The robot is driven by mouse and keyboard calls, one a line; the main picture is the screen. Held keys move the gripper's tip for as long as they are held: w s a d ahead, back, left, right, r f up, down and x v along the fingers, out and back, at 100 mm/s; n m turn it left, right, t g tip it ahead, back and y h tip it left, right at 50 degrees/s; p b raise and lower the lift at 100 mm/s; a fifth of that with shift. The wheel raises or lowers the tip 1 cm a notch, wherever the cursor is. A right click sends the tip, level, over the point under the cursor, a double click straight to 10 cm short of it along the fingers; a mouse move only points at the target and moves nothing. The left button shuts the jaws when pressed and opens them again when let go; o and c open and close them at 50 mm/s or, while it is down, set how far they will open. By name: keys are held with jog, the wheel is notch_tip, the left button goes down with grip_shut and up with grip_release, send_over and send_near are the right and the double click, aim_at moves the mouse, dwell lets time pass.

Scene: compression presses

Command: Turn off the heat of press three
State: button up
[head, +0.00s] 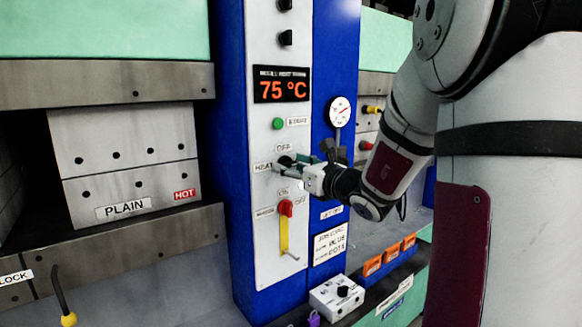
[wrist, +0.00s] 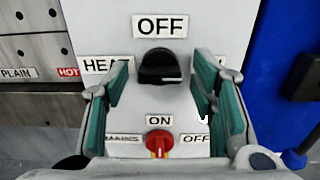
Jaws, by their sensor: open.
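The black heat knob (wrist: 160,67) sits on the white control panel (wrist: 200,28), with the OFF label (wrist: 159,26) above it and the HEAT label (wrist: 107,65) to its left. A label to its right is mostly hidden by a finger. A short white mark on the knob's lower edge points right. My gripper (wrist: 162,78) is open, with one finger on each side of the knob and gaps visible. In the head view, my gripper (head: 293,166) is at the panel and largely covers the knob. No press number is readable.
The display (head: 281,85) above reads 75 °C. The red mains switch (head: 286,208) is just below the knob, and a green button (head: 278,124) is above it. A gauge (head: 340,111) is on the blue column (head: 333,60). A HOT label (head: 184,195) marks the plain press block (head: 125,165).

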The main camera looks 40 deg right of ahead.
jog(key=c, duration=1.2)
jog(key=shift+o, duration=0.2)
jog(key=shift+b, duration=0.45)
jog(key=n+b, duration=0.1)
jog(key=b, duration=0.1)
jog(key=n+b, duration=0.3)
jog(key=shift+w+f+b, duration=0.15)
jog(key=shift+f+b, duration=0.1)
jog(key=shift+b, duration=0.05)
jog(key=n+b, duration=1.4)
jog(key=b, duration=0.8)
jog(key=shift+r, duration=0.15)
